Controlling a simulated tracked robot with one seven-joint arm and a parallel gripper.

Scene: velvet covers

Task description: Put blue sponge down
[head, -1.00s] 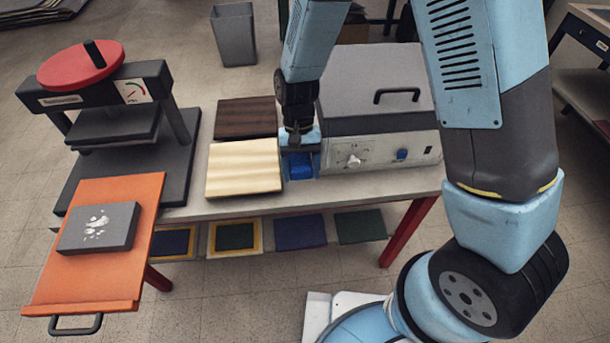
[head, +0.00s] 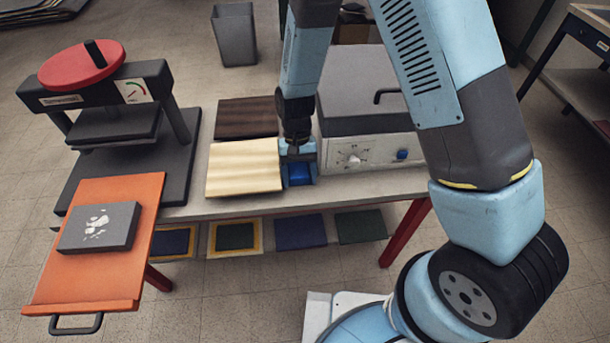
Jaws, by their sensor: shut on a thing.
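The blue sponge (head: 299,174) is at the front edge area of the grey table, between the pale wooden board and the white-fronted machine. My gripper (head: 299,168) reaches down from above and is shut on the sponge, with a finger on each side of it. I cannot tell whether the sponge's underside touches the table. The upper part of the sponge is partly hidden by my gripper.
The pale board (head: 243,167) lies close on the left, with a dark brown board (head: 246,118) behind it. The grey-lidded machine (head: 370,153) stands close on the right. A press (head: 105,100) and an orange tray (head: 62,277) with a grey block (head: 98,228) are at left.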

